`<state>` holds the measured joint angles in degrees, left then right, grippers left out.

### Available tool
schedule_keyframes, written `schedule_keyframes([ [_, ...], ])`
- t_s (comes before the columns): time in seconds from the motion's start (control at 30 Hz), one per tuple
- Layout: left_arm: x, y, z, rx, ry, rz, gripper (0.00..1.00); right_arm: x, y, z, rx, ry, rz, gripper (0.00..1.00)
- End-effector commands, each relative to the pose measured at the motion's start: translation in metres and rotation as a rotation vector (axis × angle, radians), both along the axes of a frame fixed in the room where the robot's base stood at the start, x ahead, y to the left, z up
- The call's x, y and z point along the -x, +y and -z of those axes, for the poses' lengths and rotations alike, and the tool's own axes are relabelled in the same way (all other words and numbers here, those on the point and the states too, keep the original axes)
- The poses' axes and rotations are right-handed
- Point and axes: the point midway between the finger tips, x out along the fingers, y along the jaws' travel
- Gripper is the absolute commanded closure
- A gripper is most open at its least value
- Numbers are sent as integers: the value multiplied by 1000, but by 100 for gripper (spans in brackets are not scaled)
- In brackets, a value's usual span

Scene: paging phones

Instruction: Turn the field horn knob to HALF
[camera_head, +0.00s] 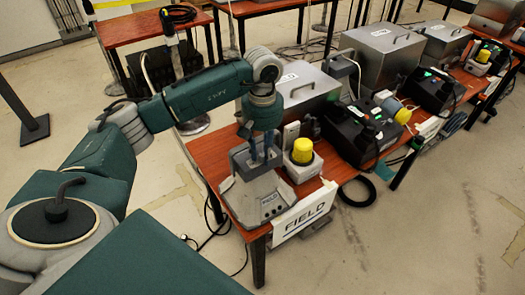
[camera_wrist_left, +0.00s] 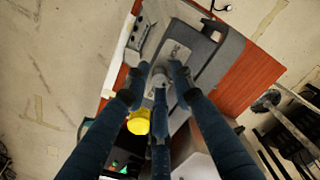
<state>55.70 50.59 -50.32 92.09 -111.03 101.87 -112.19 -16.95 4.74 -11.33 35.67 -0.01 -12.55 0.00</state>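The field horn unit is a grey desk station (camera_head: 240,197) with a small FIELD label, at the front end of the near red-brown table. Its grey body also shows in the left wrist view (camera_wrist_left: 203,52). My left gripper (camera_head: 262,155) points down over the raised back part of the unit. The knob's marks and setting are not readable. My right gripper is not in view.
A white unit with a yellow cap (camera_head: 303,150) stands close right of the horn unit. A metal case (camera_head: 305,92) is behind, and a black phone (camera_head: 350,135) is further right. A white FIELD sign (camera_head: 304,213) hangs at the table's front edge. Cables hang at the left.

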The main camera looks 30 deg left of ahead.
Motion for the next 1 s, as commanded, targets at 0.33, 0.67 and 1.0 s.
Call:
schedule_keyframes([
  [0.33,0,0,1,0,-1,-20,100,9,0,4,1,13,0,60],
  [0.67,-1,0,-1,1,-1,-127,100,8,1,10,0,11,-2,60],
  [1.0,0,0,-1,1,-1,-126,76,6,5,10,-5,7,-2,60],
])
